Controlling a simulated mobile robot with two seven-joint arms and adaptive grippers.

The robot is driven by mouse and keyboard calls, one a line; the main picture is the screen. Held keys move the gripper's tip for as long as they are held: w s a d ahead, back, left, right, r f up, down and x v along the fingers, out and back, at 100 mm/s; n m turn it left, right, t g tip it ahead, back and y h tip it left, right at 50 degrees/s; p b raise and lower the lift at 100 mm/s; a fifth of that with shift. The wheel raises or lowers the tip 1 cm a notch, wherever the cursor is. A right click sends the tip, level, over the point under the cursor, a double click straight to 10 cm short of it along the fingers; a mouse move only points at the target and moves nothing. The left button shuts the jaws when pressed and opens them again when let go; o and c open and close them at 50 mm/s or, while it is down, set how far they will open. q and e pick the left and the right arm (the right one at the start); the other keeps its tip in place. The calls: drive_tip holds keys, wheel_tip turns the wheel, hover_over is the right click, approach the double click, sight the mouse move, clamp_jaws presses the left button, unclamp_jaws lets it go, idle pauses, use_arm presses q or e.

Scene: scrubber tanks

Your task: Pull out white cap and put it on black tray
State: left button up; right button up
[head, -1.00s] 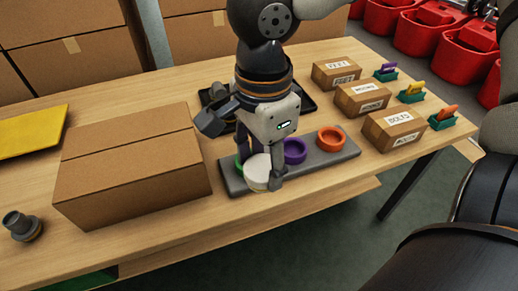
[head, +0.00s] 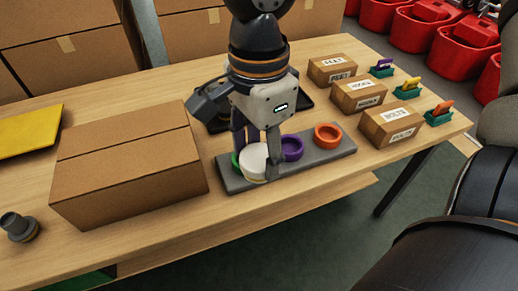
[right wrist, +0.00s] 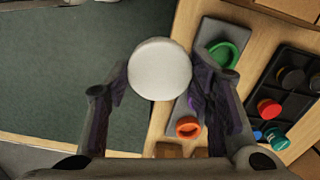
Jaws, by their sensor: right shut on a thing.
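The round white cap (head: 253,161) is at the front left of the grey holder (head: 322,160). My right gripper (head: 256,152) points down, with its fingers on both sides of the cap, shut on it. In the right wrist view the cap (right wrist: 160,68) sits between the two fingers (right wrist: 160,85). Whether the cap still touches the holder I cannot tell. The black tray (head: 304,98) lies behind my right gripper and is partly hidden by it. In the right wrist view the tray (right wrist: 291,104) holds several dark and coloured caps. My left gripper is not in view.
Green (head: 236,160), purple (head: 291,148) and orange (head: 327,135) rings stand on the holder. A large cardboard box (head: 125,175) is to the left. Several small labelled boxes (head: 390,125) stand to the right. A grey fitting (head: 18,227) is at the far left.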

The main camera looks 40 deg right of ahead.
sight(258, 156)
drive_tip(key=shift+r, duration=2.55)
